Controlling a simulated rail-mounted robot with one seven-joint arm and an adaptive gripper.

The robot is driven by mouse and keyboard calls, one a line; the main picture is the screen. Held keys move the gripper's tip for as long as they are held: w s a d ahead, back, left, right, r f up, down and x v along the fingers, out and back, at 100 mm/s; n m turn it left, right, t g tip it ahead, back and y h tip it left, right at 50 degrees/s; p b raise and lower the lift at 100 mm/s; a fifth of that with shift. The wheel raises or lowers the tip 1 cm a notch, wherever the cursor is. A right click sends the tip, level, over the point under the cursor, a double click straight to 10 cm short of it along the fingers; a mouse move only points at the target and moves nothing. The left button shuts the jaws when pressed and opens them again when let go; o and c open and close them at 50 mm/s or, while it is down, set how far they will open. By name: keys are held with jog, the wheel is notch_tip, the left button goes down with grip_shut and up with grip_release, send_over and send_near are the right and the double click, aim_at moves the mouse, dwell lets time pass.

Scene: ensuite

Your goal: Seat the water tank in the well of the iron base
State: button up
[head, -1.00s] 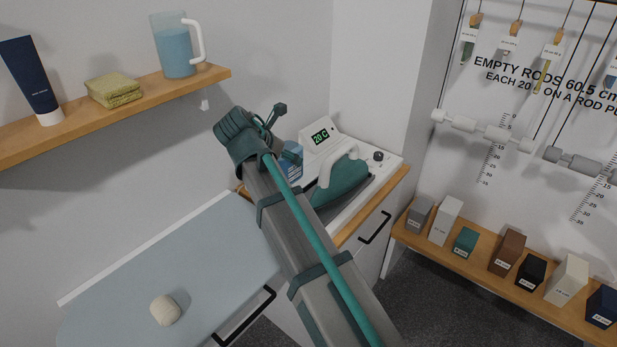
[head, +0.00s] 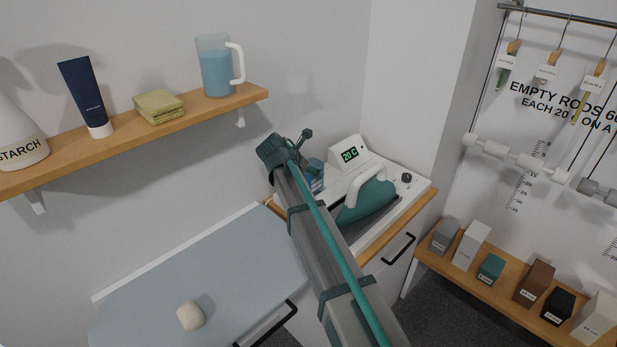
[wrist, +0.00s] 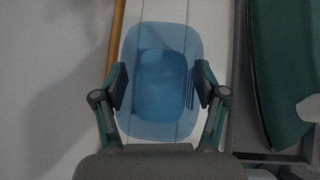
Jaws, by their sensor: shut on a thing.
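The water tank (wrist: 160,38) is a translucent blue, rounded box. In the wrist view it sits between the two fingers of my gripper (wrist: 158,88), which is shut on it. The iron base (head: 412,196) is white, with a 20 C display and a knob. The tank is at its left end, over or on the white surface (wrist: 216,28). The well is hidden, so I cannot tell whether the tank is in it.
A teal iron (head: 368,203) with a white handle rests on the base, right of the tank. A wall is close on the left. A wooden shelf (head: 250,94) holds a jug (head: 215,75), cloth, tube and starch bottle. The ironing board (head: 245,265) bears a pale lump (head: 191,316).

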jog(key=shift+w+a+f, duration=0.15)
jog(key=shift+w+f, duration=0.4)
jog(key=shift+f+p, duration=0.85)
jog(key=shift+f, duration=0.7)
jog(key=shift+f, duration=0.1)
jog(key=o, duration=1.4)
jog(key=shift+c, duration=0.2)
jog(key=b+v, duration=0.2)
jog(key=v, duration=1)
